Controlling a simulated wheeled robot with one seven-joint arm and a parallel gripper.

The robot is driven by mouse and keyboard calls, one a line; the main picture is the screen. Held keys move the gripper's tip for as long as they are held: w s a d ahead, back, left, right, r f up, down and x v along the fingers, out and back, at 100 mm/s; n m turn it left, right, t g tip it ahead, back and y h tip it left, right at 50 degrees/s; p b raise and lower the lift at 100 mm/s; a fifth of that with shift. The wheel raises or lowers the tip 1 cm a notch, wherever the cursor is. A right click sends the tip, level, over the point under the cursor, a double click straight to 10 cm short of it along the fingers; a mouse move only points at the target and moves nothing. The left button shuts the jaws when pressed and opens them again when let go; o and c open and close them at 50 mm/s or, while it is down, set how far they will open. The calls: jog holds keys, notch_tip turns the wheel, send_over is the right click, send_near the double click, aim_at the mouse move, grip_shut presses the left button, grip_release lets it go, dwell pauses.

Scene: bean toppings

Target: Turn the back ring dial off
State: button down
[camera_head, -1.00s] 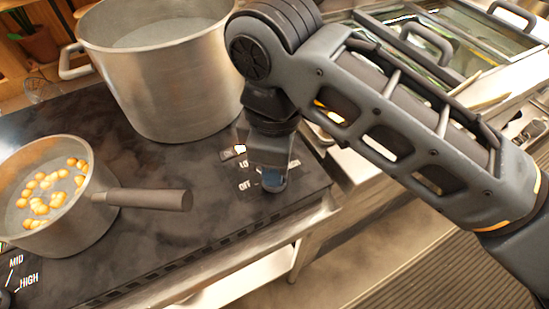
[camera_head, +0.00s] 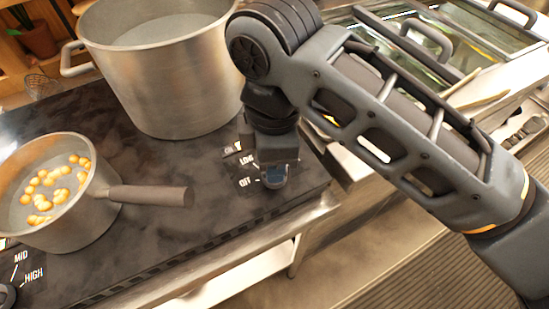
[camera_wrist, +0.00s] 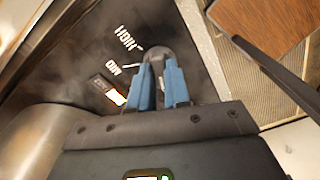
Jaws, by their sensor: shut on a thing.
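My gripper (camera_head: 272,177) points down at the right front corner of the dark stovetop (camera_head: 190,220). In the wrist view its two blue fingers (camera_wrist: 160,88) are shut on the dark round dial (camera_wrist: 157,52), one on each side. The dial is mostly hidden by the gripper in the head view. The LOW and OFF marks show just left of the gripper in the head view. In the wrist view the MID and HIGH marks lie left of the dial. The dial's exact setting is hard to read.
A large metal pot (camera_head: 165,80) stands behind, left of my gripper. A saucepan (camera_head: 60,215) with beans stands at the left, its handle (camera_head: 150,195) pointing toward the dial. Another dial (camera_head: 6,294) is at the lower left edge. A counter with glass-covered trays is at the right.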

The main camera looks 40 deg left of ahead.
jog(key=c, duration=1.1)
grip_release()
notch_tip(320, 180, up, 8)
jog(key=shift+f, duration=0.1)
